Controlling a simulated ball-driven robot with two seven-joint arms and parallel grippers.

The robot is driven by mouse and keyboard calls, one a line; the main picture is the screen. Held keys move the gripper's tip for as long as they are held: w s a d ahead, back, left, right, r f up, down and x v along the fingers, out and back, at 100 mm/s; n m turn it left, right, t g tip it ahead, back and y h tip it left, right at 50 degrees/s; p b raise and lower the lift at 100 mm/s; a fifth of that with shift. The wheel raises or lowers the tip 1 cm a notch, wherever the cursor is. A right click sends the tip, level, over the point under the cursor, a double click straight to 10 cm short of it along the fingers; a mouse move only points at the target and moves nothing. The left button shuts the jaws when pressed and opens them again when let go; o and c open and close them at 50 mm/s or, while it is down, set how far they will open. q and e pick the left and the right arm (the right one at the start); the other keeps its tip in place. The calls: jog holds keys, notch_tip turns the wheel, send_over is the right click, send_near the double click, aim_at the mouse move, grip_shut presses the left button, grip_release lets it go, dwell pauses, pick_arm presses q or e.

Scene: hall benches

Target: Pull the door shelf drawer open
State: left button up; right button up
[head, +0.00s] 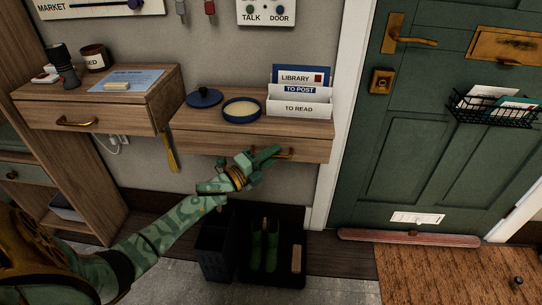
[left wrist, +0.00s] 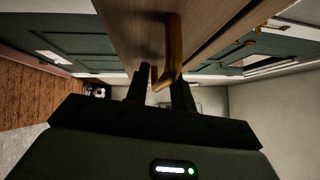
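The door shelf (head: 190,118) is the wooden wall shelf beside the green door. Its drawer (head: 215,146) looks shut, the front in line with the shelf. The brass handle (head: 288,154) is on the drawer front, partly hidden by my left gripper (head: 272,154). In the left wrist view the handle (left wrist: 174,45) runs down towards the gap between the two dark fingertips (left wrist: 158,88). The fingers are apart, at the handle; I cannot tell whether they touch it. My right gripper is in neither view.
On the shelf stand a blue-rimmed dish (head: 241,110), a dark blue lid (head: 204,97) and a letter rack (head: 299,101). Another drawer unit (head: 88,118) is to the left. A black tray with boots (head: 288,225) lies below. The green door (head: 400,130) is on the right.

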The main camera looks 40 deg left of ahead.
pick_arm(q)
grip_shut()
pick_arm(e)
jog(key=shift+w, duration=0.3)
pick_arm(q)
jog(key=shift+s, duration=0.1)
